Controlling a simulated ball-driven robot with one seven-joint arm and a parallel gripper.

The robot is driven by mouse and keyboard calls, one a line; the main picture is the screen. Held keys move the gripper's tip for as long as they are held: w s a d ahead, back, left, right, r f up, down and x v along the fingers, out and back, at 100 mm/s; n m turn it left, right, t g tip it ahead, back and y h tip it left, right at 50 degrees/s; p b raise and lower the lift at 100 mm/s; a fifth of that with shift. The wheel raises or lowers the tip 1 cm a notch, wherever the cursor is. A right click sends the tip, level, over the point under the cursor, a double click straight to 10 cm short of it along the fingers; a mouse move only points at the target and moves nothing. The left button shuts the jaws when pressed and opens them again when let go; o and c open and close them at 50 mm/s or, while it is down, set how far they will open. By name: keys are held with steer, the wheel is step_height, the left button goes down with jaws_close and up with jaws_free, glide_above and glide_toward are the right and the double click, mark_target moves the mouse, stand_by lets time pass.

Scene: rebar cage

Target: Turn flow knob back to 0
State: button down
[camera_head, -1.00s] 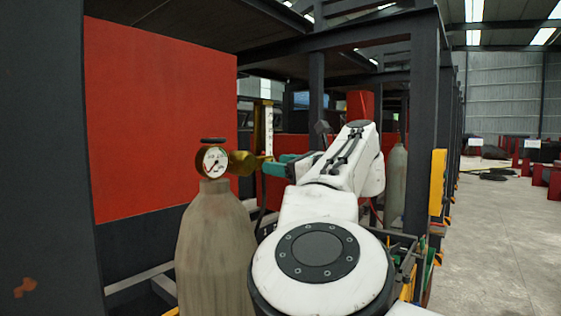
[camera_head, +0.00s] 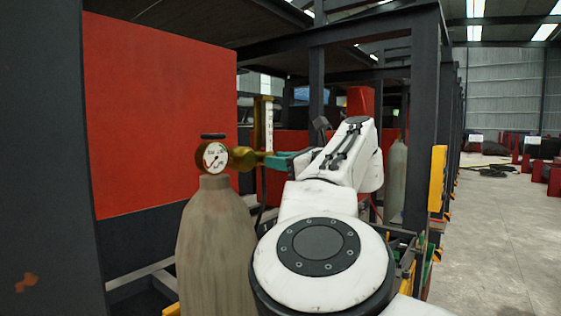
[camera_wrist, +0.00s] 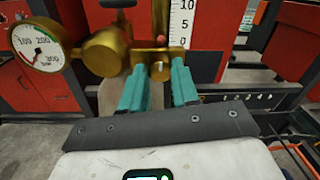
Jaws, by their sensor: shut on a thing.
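The brass regulator (camera_head: 243,158) with a round white gauge (camera_head: 213,157) sits on top of a grey gas cylinder (camera_head: 216,240). In the wrist view the brass body (camera_wrist: 104,52), the gauge (camera_wrist: 38,46) and an upright flow tube with a scale marked 10, 5, 0 (camera_wrist: 183,24) are seen close up. My gripper (camera_wrist: 160,73) has its two teal fingers shut on the small brass flow knob (camera_wrist: 158,57) below the tube. The knob is partly hidden by the fingers, and its setting cannot be read. In the head view my gripper (camera_head: 279,160) reaches the regulator from the right.
A red panel (camera_head: 160,115) stands behind the cylinder at left. Dark steel posts (camera_head: 425,120) and a second grey cylinder (camera_head: 396,180) are at right. Open concrete floor (camera_head: 500,225) lies at far right.

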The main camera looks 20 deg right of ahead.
steer(key=shift+n, duration=0.3)
steer(key=n+b, duration=0.1)
steer(key=n, duration=0.8)
steer(key=n+y+b, duration=0.1)
steer(key=n+b, duration=0.1)
steer(key=n, duration=0.7)
steer(key=f+n+b, duration=0.1)
steer(key=n+b, duration=0.1)
steer(key=n, duration=0.7)
steer(key=shift+g, duration=0.3)
steer(key=c, duration=1.3)
jaws_free()
steer(key=o, duration=0.5)
steer(key=shift+r+y, duration=0.25)
steer(key=shift+y, duration=0.05)
steer(key=shift+c, duration=0.2)
